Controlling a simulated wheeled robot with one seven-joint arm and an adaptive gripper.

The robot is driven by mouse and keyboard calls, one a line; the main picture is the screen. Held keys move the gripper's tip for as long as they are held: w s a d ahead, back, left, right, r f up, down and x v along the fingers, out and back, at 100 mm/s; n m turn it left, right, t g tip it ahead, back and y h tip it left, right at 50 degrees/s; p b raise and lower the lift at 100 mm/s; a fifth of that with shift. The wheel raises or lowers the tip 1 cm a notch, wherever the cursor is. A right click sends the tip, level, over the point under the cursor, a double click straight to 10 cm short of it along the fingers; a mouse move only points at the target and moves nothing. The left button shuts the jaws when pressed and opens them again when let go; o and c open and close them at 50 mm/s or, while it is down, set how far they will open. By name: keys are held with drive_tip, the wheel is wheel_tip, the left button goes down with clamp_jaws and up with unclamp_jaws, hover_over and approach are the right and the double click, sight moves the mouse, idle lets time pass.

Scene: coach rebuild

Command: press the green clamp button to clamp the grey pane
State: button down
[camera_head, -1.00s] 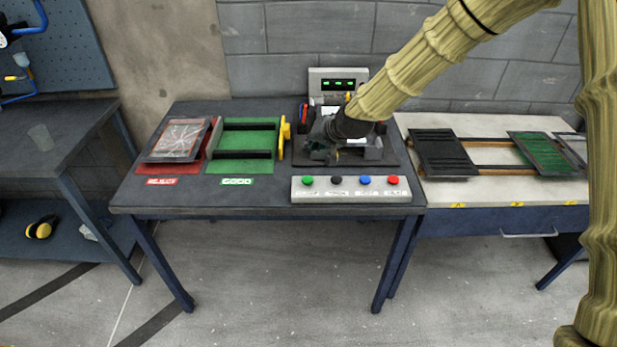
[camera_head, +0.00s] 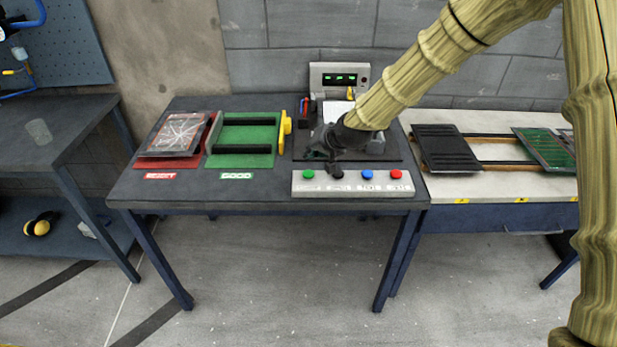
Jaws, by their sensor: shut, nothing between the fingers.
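The green button (camera_head: 308,174) is at the left end of the pale button panel (camera_head: 352,191) at the table's front edge. My gripper (camera_head: 335,166) is shut and empty, pointing down just behind the panel. Its tip appears close to the black button (camera_head: 337,174), to the right of the green one. I cannot tell whether it touches anything. The grey pane cannot be made out; my gripper and arm cover much of the dark station (camera_head: 396,150) behind the panel.
Blue (camera_head: 367,174) and red (camera_head: 395,174) buttons sit further right. A display box (camera_head: 339,78) with green digits stands behind. Left are a green rack (camera_head: 244,160) with a yellow handle (camera_head: 285,128) and a red tray with a cracked pane (camera_head: 175,133). A pale rail table (camera_head: 477,182) adjoins right.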

sight(311, 172)
drive_tip(key=shift+f+b, duration=0.7)
drive_tip(key=shift+f, duration=1.15)
drive_tip(key=shift+f, duration=0.2)
drive_tip(key=shift+f, duration=0.25)
drive_tip(key=shift+f+b, duration=0.4)
drive_tip(key=shift+f, duration=0.05)
idle(0.9)
drive_tip(key=shift+r, duration=0.1)
drive_tip(key=shift+r+p, duration=0.55)
drive_tip(key=shift+r, duration=0.25)
drive_tip(key=shift+r+p, duration=1.45)
drive_tip(key=shift+r, duration=1.1)
